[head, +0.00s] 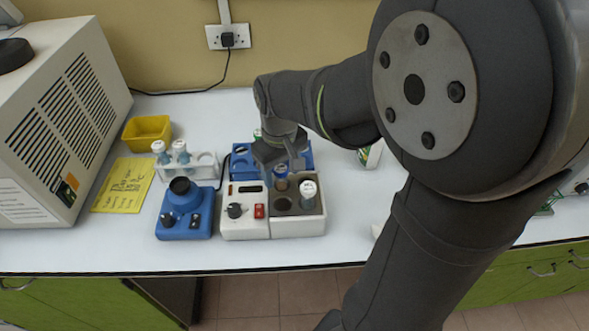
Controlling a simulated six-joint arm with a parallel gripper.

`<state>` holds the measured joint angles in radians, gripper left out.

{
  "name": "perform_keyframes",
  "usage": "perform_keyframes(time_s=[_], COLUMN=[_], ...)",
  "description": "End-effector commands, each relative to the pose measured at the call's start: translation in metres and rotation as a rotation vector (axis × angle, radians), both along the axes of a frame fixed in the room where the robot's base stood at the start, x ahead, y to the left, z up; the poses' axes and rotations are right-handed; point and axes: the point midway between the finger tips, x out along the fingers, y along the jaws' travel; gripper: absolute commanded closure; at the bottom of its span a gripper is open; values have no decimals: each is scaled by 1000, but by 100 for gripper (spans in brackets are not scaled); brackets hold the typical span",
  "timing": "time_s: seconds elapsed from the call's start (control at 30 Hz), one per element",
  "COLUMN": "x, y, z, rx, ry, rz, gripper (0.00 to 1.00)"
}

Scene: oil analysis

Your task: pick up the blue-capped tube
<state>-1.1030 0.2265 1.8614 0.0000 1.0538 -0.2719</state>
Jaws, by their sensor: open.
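The blue-capped tube (281,184) stands upright in a back-left well of the dark block on the beige heating device (246,230). My gripper (281,168) points down directly over it, with its fingers on either side of the tube's top. The fingers are open, and I cannot tell whether they touch the tube. The upper part of the tube is partly hidden by my gripper, and its lower part is inside the block.
A white-capped tube (308,192) stands close by in the same block. A blue rack (240,168) is behind, partly hidden by my arm. A blue mixer (184,222) and a white rack (206,170) holding white-capped tubes stand left. A yellow bin (146,132) is further back.

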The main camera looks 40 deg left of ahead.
Motion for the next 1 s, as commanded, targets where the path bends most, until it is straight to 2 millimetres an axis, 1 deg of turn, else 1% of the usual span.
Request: perform_keyframes(time_s=[0.03,0.13,0.37,0.4,0.47,0.6,0.63,0.87,0.97,1.0], x=[0,0,0,0,0,0,0,0,0,0], y=[0,0,0,0,0,0,0,0,1,1], z=[-7,-14,-16,-16,-16,-15,-15,-15,-9,-4], rx=[-3,-2,0,0,0,0,0,1,3,5], ry=[2,1,0,0,0,0,0,0,-2,-2], rz=[0,0,1,1,1,1,1,1,1,1], gripper=[44,44,44,48,60,87,92,92,92,92])
